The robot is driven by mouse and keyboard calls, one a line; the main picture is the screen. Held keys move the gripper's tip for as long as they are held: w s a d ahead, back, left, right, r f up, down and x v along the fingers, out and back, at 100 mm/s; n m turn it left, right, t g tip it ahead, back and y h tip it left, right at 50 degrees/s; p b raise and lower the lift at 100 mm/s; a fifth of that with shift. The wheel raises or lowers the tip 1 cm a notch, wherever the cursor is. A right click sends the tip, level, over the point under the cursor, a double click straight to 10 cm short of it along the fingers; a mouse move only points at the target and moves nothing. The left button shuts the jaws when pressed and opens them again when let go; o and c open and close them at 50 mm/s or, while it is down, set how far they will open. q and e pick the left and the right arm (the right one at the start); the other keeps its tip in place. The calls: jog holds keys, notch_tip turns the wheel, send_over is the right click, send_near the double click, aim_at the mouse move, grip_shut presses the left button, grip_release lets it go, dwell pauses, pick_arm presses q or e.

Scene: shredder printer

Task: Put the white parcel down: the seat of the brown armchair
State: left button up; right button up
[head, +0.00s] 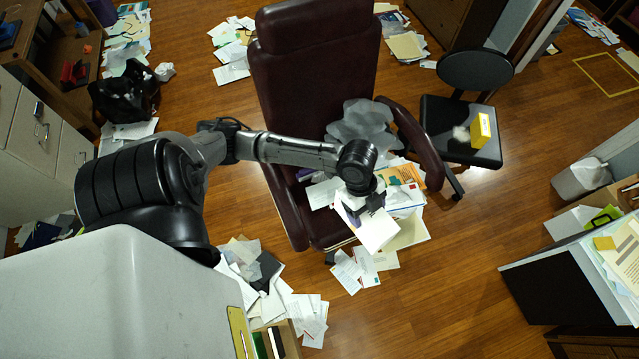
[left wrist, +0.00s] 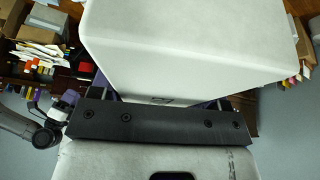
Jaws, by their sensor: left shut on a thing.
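The white parcel (head: 378,231) is held by my left gripper (head: 364,210), which is shut on it over the front of the brown armchair (head: 315,65). The parcel also fills the upper middle of the left wrist view (left wrist: 195,42). The armchair's seat lies below my left arm and is largely covered by papers and the arm. I cannot tell whether the parcel touches the papers or seat. My right gripper is not in view.
Loose papers (head: 404,232) and a grey crumpled heap (head: 362,128) lie on the armchair. A black chair (head: 462,130) with a yellow box (head: 481,131) stands to the right. More papers (head: 300,305) litter the floor in front. Wooden floor (head: 480,270) is clear at the lower right.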

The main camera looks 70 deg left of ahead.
pick_arm(q)
jog(key=a+f+m+g+y+b, duration=0.1)
jog(key=a+f+m+b, duration=0.4)
jog(key=f+b, duration=0.7)
jog(key=a+f+m+g+y+b, duration=0.1)
jog(key=a+f+m+g+b, duration=0.2)
jog(key=f, duration=1.5)
jog(key=s+a+f+m+g+y+b, duration=0.1)
jog(key=a+f+m+b, duration=0.6)
jog(key=b, duration=1.5)
notch_tip(320, 180, down, 8)
jog(key=m+y, duration=0.1)
jog(key=m, duration=0.4)
jog(key=shift+a+g, duration=0.15)
jog(key=shift+g, duration=0.25)
jog(key=shift+f, duration=0.1)
jog(key=o, duration=1.6)
jog(key=shift+s+f, duration=0.1)
jog(key=shift+c, duration=0.2)
